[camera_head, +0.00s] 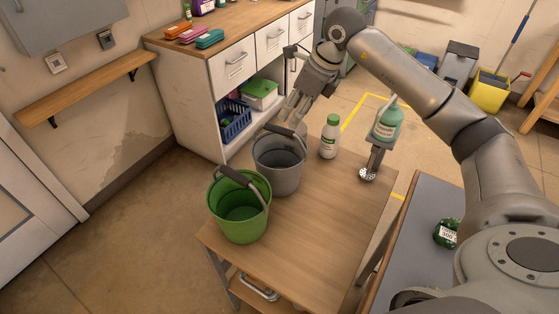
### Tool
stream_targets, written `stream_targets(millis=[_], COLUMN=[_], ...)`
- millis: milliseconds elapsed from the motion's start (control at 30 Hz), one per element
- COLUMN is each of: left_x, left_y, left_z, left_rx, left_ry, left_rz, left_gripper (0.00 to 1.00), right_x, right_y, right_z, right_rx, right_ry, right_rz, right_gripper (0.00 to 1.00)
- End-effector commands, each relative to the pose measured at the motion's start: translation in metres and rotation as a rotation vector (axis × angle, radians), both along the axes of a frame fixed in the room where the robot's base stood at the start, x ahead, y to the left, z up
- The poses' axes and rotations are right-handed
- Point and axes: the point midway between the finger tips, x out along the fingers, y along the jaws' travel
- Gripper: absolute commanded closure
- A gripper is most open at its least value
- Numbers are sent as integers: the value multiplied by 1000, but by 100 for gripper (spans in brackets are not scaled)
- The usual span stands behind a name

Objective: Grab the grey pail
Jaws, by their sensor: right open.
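The grey pail (278,172) stands upright near the back left corner of the wooden cart top (316,218). Its handle, with a dark grip (283,131), lies over the far side of the rim. My right gripper (290,112) is open, its fingers pointing down just above and behind that grip. I cannot tell whether the fingers touch the handle. My left gripper is not in view.
A green pail (240,212) stands close in front and left of the grey one. A white bottle with a green cap (329,138) stands to the right. A teal bottle (387,122) is further right. A drawer cabinet (232,66) stands behind. The cart's front right is clear.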

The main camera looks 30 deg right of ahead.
Motion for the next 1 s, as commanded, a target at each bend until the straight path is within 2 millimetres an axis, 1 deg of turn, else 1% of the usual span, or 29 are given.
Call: stream_targets(millis=[33, 133, 200, 333, 467, 567, 600, 700, 800, 967, 1000], left_x=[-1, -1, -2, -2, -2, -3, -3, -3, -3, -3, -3], left_y=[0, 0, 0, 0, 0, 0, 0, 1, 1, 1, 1], left_z=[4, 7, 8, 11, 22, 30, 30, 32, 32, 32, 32], left_rx=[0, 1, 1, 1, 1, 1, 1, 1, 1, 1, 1], left_ry=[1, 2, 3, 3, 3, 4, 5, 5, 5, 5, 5], left_rz=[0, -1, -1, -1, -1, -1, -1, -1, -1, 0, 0], left_gripper=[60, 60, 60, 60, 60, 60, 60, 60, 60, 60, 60], right_x=[2, 7, 10, 13, 21, 29, 30, 34, 35, 35, 35], right_y=[3, 7, 9, 11, 18, 24, 25, 26, 27, 27, 27], right_z=[-8, -22, -29, -36, -46, -57, -65, -75, -79, -79, -79], right_rx=[1, 3, 3, 4, 5, 6, 6, 5, 5, 4, 4], right_ry=[6, 4, 2, 1, 4, 4, 4, 1, 1, -1, -1], right_rz=[2, 2, 3, 4, 4, 4, 4, 3, 3, 3, 3], right_gripper=[56, 56, 56, 56, 56, 56, 56, 56, 56, 56, 59])
